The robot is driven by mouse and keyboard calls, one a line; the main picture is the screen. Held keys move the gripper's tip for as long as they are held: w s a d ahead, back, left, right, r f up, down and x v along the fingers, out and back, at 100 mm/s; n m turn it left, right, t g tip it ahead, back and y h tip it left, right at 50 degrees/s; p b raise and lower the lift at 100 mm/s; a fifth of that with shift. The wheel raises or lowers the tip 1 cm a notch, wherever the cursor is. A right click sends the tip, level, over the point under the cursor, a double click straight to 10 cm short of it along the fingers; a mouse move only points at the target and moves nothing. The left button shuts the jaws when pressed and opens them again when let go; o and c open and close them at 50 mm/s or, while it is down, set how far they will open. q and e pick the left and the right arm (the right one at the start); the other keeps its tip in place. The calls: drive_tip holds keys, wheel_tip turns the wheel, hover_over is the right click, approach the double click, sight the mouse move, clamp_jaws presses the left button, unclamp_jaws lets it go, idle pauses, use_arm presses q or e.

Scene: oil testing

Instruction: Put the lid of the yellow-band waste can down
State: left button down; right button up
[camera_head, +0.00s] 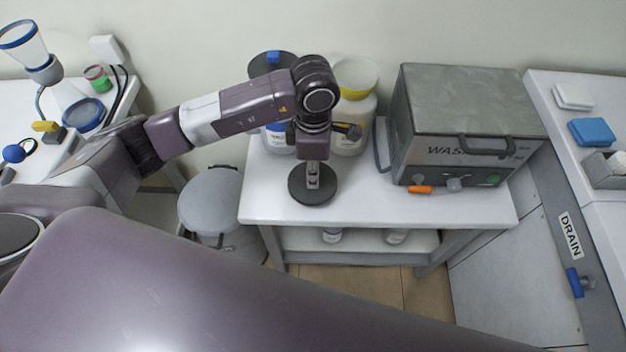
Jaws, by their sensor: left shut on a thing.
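My left gripper (313,176) points down over the front left part of the white table and is shut on a round dark lid (298,193). The lid is level, at or just above the tabletop; I cannot tell whether it touches. The yellow-band waste can (355,80) stands behind it to the right, a pale can with a yellow rim and an open top. My left arm and wrist hide part of its left side. My right gripper is out of view.
A second can with a dark lid (266,67) and blue knob stands behind my left arm.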

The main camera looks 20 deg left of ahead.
use_arm(q)
drive_tip(key=shift+f, duration=2.1)
drive_tip(key=shift+f, duration=0.15)
drive_tip(key=c, duration=1.8)
unclamp_jaws()
wheel_tip(320, 180, up, 12)
drive_tip(key=shift+r+b, duration=0.2)
drive_tip(key=shift+b, duration=0.1)
